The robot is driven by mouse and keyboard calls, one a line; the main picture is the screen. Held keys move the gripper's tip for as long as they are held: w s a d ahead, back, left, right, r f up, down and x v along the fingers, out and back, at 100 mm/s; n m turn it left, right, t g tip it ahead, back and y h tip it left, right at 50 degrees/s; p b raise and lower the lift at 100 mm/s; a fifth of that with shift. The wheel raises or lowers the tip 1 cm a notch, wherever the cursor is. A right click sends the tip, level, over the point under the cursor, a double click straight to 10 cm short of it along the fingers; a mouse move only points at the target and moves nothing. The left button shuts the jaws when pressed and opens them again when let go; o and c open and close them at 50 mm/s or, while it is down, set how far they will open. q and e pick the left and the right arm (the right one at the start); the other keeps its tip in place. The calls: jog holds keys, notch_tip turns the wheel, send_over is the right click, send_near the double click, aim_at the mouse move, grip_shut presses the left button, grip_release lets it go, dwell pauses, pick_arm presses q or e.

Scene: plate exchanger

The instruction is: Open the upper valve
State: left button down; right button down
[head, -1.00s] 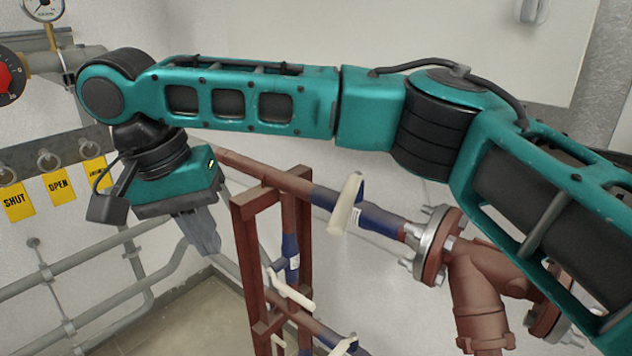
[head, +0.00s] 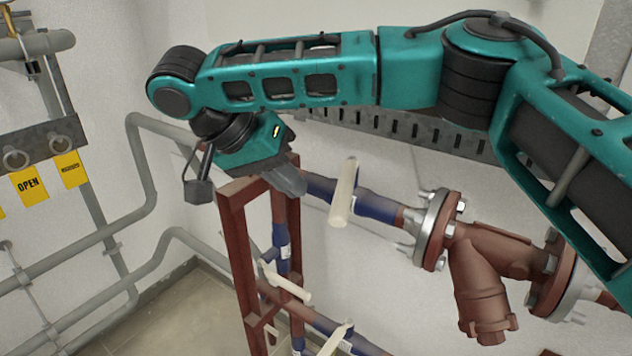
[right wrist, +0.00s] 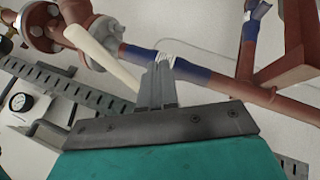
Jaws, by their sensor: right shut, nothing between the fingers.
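The upper valve has a cream lever (head: 343,192) on a blue body (head: 376,206) in the upper reddish pipe, middle of the head view. The lever sticks out across the pipe. My right gripper (head: 293,186) is shut and empty, just left of the lever and in front of the pipe. In the right wrist view, the shut fingers (right wrist: 160,80) show in front of the blue pipe section, with the lever (right wrist: 108,54) just to their left. I cannot tell whether they touch it. My left gripper is not in view.
Lower blue valves with cream levers (head: 288,284) sit beneath, beside a reddish frame (head: 236,250). A flanged reddish strainer (head: 480,290) stands to the right. Grey pipes (head: 90,240) and a yellow OPEN tag (head: 28,183) are at the left. Some floor (head: 180,315) shows lower left.

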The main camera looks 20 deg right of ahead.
aim_at(346, 184)
jog(key=shift+s+d, duration=0.5)
jog(key=shift+d, duration=0.35)
jog(key=shift+s+d, duration=0.45)
jog(key=shift+d, duration=0.4)
jog(key=shift+r, duration=0.1)
